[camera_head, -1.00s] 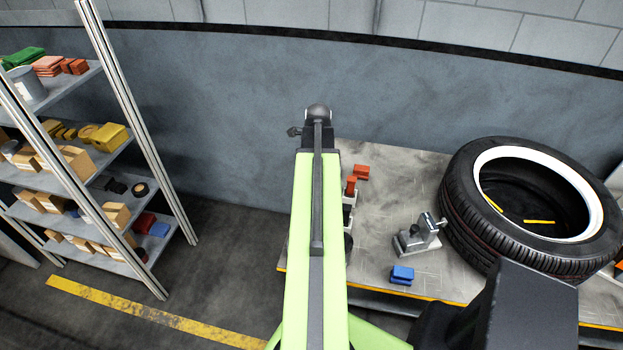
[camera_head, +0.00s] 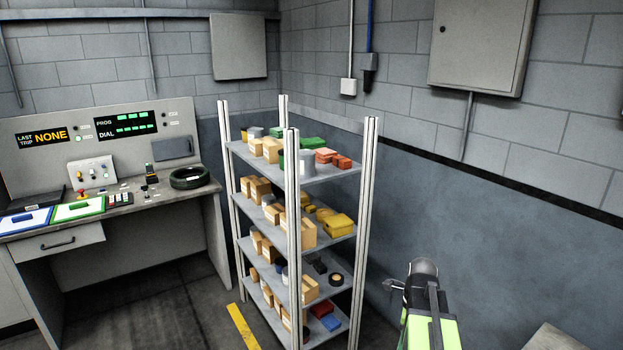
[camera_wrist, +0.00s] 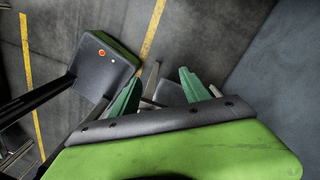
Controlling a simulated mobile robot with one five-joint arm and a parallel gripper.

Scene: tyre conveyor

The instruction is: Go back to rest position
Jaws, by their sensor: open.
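My gripper shows in the wrist view (camera_wrist: 162,92) as two green fingers spread apart, with nothing between them. Below the fingers I see grey floor and a part of my own base. In the head view only the upper end of my green and black arm shows at the lower right, in front of the blue-grey wall. The fingers are hidden in that view.
A metal shelf rack (camera_head: 368,190) with boxes and coloured parts stands in the middle. A control desk (camera_head: 110,222) with a small tyre (camera_head: 190,178) is at the left. A yellow line (camera_head: 242,327) marks the floor. A grey surface's corner (camera_head: 558,338) shows at lower right.

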